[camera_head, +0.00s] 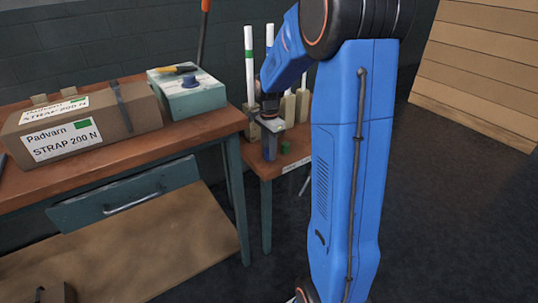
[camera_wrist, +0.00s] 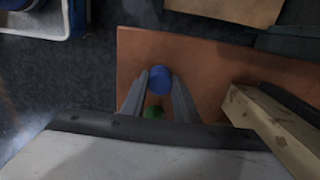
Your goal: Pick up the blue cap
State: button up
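The blue cap (camera_wrist: 160,79) lies between the tips of my gripper (camera_wrist: 160,86) in the wrist view. One grey finger is on each side of it, with little or no gap. I cannot tell whether the fingers press on it or whether it rests on the table. In the head view my gripper (camera_head: 269,135) points down over a small wooden side table (camera_head: 295,155). A blue shape (camera_head: 270,151) shows at its fingers there, too small to make out clearly. A green cap (camera_head: 286,147) sits just to the right; it also shows partly hidden behind the blue one in the wrist view (camera_wrist: 153,111).
White tubes (camera_head: 249,65) stand in pale holders (camera_head: 303,104) behind my gripper. The workbench (camera_head: 185,132) at left carries a cardboard box (camera_head: 115,112) and a pale green box (camera_head: 195,98) near its right end. The dark floor at right is open.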

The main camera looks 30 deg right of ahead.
notch_tip(320, 180, up, 10)
dwell(0.8)
dwell(0.3)
